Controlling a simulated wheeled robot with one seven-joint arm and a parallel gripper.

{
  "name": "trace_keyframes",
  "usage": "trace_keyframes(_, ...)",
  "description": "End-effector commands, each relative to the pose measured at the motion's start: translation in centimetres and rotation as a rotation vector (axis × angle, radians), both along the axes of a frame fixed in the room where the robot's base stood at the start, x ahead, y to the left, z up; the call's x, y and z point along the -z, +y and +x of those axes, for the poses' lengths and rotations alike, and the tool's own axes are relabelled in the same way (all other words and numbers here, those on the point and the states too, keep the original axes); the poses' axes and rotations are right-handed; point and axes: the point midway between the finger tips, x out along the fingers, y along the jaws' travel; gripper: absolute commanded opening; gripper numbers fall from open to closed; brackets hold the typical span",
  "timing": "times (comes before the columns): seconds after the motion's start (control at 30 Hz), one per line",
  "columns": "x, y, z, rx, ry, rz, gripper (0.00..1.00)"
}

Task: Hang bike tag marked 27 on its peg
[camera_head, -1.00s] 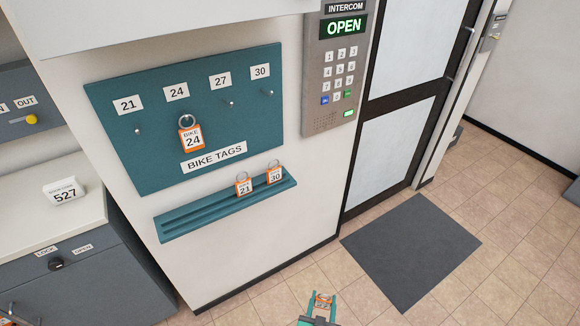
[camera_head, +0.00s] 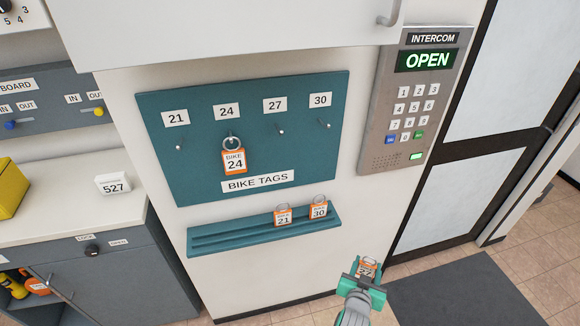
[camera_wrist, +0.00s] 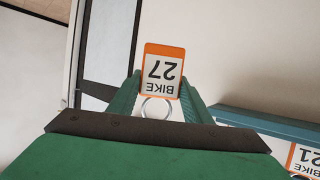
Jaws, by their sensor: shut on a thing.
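The orange-and-white bike tag 27 (camera_wrist: 163,72) is held between the fingers of my gripper (camera_wrist: 160,97), its print upside down in the wrist view, with its ring toward the palm. In the head view my gripper (camera_head: 366,276) and tag 27 (camera_head: 368,266) are at the lower right, right of the ledge and below the board. The peg under label 27 (camera_head: 281,131) on the teal board (camera_head: 205,180) is bare. Tag 24 (camera_head: 234,161) hangs on the peg under label 24.
A teal ledge (camera_head: 235,239) below the board holds tag 21 (camera_head: 283,216) and tag 30 (camera_head: 319,208). The intercom panel (camera_head: 414,100) is right of the board. A white cabinet (camera_head: 220,30) overhangs above. Pegs 21 (camera_head: 178,147) and 30 (camera_head: 328,126) are bare.

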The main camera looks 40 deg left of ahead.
Motion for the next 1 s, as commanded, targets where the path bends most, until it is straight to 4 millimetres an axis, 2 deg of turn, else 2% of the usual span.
trace_keyframes(0.03, -2.6, 1.4, 1.0, -0.029, -0.011, 0.001, 0.23)
trace_keyframes(0.2, -9.8, 6.0, 2.5, -0.132, -0.011, 0.0, 0.23)
trace_keyframes(0.43, -19.8, 12.6, 1.7, -0.298, -0.014, -0.001, 0.23)
trace_keyframes(0.57, -25.3, 15.8, -0.1, -0.397, -0.014, -0.002, 0.23)
trace_keyframes(0.7, -30.9, 18.8, -3.0, -0.505, -0.014, -0.003, 0.23)
trace_keyframes(0.8, -34.1, 20.4, -5.4, -0.574, -0.012, -0.003, 0.23)
trace_keyframes(0.9, -36.5, 21.5, -7.6, -0.631, -0.009, -0.003, 0.23)
trace_keyframes(1.0, -38.1, 22.1, -9.2, -0.667, -0.006, -0.002, 0.23)
